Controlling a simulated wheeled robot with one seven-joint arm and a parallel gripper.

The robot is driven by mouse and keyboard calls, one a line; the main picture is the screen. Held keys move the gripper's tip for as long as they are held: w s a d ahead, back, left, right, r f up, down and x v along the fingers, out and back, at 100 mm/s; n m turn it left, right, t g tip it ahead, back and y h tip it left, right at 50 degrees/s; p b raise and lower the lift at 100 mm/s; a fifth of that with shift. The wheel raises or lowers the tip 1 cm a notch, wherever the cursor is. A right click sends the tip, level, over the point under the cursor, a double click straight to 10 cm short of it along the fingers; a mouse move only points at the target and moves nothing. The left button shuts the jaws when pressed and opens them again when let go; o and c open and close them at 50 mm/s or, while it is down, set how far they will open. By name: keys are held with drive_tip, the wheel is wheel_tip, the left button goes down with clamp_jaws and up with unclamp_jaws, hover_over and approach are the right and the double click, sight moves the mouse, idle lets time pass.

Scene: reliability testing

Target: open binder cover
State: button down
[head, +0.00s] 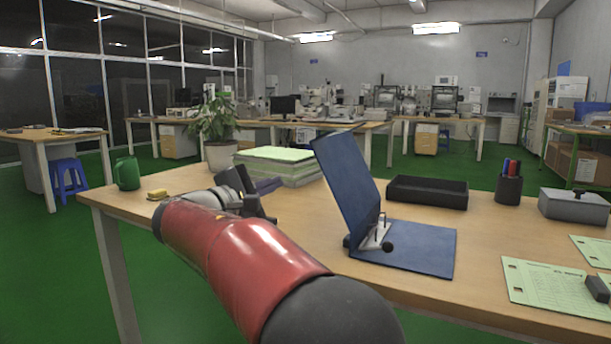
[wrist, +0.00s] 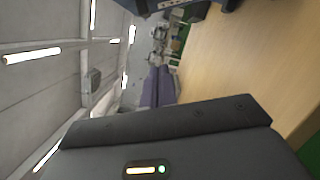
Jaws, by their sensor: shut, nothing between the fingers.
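The blue binder (head: 415,249) lies on the wooden table with its back cover flat. Its front cover (head: 350,185) stands up steeply, leaning to the left, with the metal ring mechanism (head: 377,236) showing at the hinge. My gripper (head: 250,190) is left of the raised cover, apart from it, above the table. It is shut and empty.
A stack of green-topped papers (head: 278,160) is behind my gripper. A black tray (head: 427,192), a pen cup (head: 508,184) and a grey box (head: 573,205) stand right of the binder. A green mug (head: 127,173) and a yellow item (head: 157,194) are at left. Green sheets (head: 556,286) lie front right.

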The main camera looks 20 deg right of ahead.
sight(338, 164)
drive_tip(key=w+d+r, duration=0.1)
drive_tip(key=d+r, duration=0.2)
drive_tip(key=d, duration=0.8)
drive_tip(key=shift+w+r+p, duration=0.2)
drive_tip(key=shift+w+p, duration=0.1)
drive_tip(key=shift+w, duration=0.1)
drive_tip(key=shift+h, duration=0.3)
drive_tip(key=s+d+r+m, duration=0.1)
drive_tip(key=s+d+r+m+b, duration=0.1)
drive_tip(key=s+m, duration=0.1)
drive_tip(key=s+d+r+m+g+y+b, duration=0.1)
drive_tip(key=m, duration=0.1)
drive_tip(key=shift+s+d+r, duration=0.15)
drive_tip(key=shift+s+r, duration=0.05)
drive_tip(key=shift+r, duration=0.1)
